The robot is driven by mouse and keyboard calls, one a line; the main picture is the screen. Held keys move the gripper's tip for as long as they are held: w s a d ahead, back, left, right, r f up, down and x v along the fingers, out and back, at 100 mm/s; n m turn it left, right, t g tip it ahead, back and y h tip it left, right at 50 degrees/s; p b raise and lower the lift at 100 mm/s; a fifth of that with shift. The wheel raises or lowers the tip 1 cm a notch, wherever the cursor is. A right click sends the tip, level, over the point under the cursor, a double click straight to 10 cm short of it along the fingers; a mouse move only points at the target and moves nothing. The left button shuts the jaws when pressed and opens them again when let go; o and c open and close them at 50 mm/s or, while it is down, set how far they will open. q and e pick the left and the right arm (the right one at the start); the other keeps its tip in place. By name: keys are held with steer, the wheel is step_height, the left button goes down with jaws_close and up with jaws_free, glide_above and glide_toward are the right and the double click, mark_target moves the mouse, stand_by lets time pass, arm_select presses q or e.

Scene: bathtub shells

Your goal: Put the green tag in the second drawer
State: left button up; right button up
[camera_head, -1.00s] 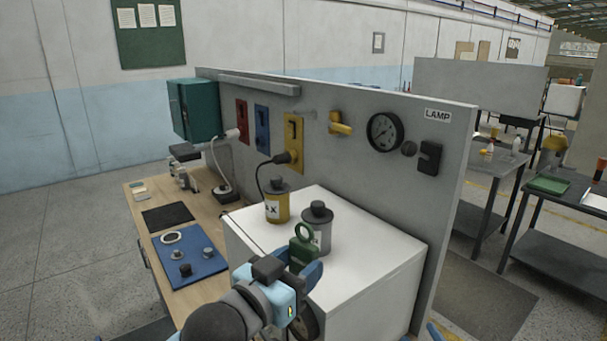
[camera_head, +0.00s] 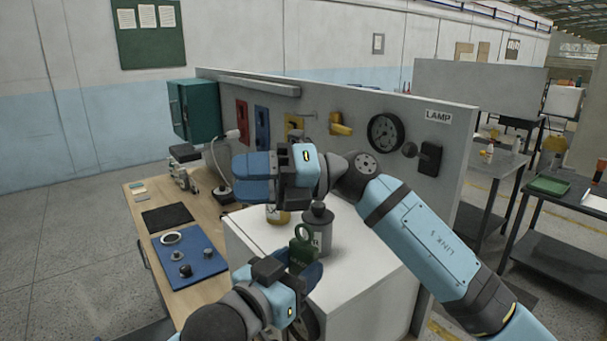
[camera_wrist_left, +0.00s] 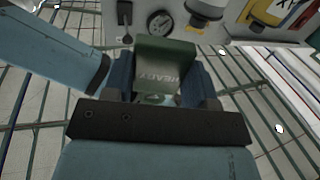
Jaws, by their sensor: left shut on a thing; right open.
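My left gripper (camera_head: 305,272) is shut on the green tag (camera_head: 302,252), which has a ring at its top, in front of the white cabinet. In the left wrist view the tag (camera_wrist_left: 160,72) sits between the two fingers and shows lettering like "READY". My right gripper (camera_head: 252,178) is open, above the cabinet's left edge. Its fingers point left, and I see nothing between them. I cannot make out a second drawer; the wooden bench's front is mostly out of sight.
The wooden bench (camera_head: 150,212) carries a blue mat (camera_head: 190,268) with small parts. A grey panel (camera_head: 455,150) stands behind.

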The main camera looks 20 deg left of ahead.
arm_select(q)
steer(key=shift+d, duration=0.1)
arm_select(e)
steer(key=s+f+n+h, duration=0.1)
steer(key=s+n+h, duration=0.1)
steer(key=h, duration=0.3)
steer(key=r+t+h, duration=0.1)
steer(key=t+h, duration=0.6)
steer(key=h, duration=0.4)
glide_above(302, 239)
steer(key=shift+w+d+r+n, duration=0.1)
steer(key=shift+n, duration=0.2)
steer(key=shift+h, duration=0.3)
steer(key=f, duration=1.2)
steer(key=shift+s, duration=0.2)
arm_select(q)
steer(key=shift+r, duration=0.1)
arm_select(e)
jaws_close()
arm_select(q)
steer(key=o, duration=1)
arm_select(e)
steer(key=shift+r, duration=0.1)
